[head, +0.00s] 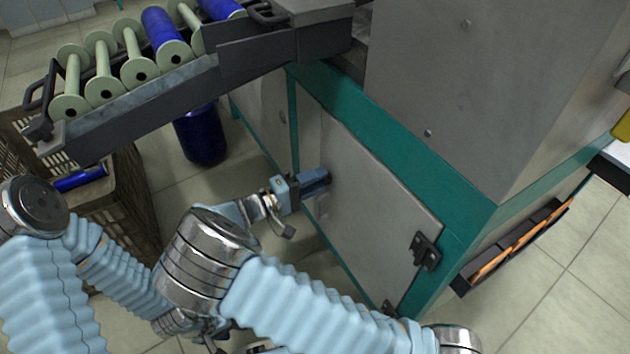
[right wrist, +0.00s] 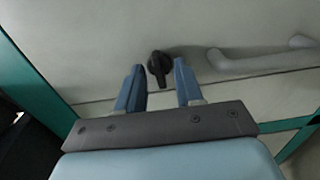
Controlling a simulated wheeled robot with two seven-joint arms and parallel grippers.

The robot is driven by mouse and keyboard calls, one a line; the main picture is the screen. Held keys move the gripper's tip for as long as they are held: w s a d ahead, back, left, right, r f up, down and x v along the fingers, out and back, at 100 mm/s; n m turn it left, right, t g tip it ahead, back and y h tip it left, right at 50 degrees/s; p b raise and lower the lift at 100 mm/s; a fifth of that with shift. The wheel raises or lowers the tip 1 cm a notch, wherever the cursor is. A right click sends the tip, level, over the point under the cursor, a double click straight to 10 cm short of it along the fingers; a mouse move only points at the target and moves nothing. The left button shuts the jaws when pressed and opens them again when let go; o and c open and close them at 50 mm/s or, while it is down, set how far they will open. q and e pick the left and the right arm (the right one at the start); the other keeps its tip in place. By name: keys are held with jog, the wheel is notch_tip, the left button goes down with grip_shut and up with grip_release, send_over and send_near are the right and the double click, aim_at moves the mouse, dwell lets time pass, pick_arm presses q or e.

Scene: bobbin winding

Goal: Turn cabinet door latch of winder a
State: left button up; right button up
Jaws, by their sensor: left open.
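The grey cabinet door (head: 375,205) of the winder stands shut in its green frame. In the right wrist view, a small black latch knob (right wrist: 159,68) sits on the door, between and slightly beyond my right fingertips. My right gripper (right wrist: 158,78) is open, one blue finger on each side of the knob, with gaps showing. In the head view my right gripper (head: 322,178) is at the left part of the door and hides the latch. My left gripper (head: 222,338) is low at the bottom edge, largely hidden behind my right arm, away from the door.
A pale bar handle (right wrist: 260,62) is right of the knob in the wrist view. A black hinge (head: 425,250) is on the door's right side. A rack (head: 140,110) with several bobbins juts out at upper left.

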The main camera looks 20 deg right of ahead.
jog(key=v, duration=1.4)
jog(key=shift+p, duration=0.3)
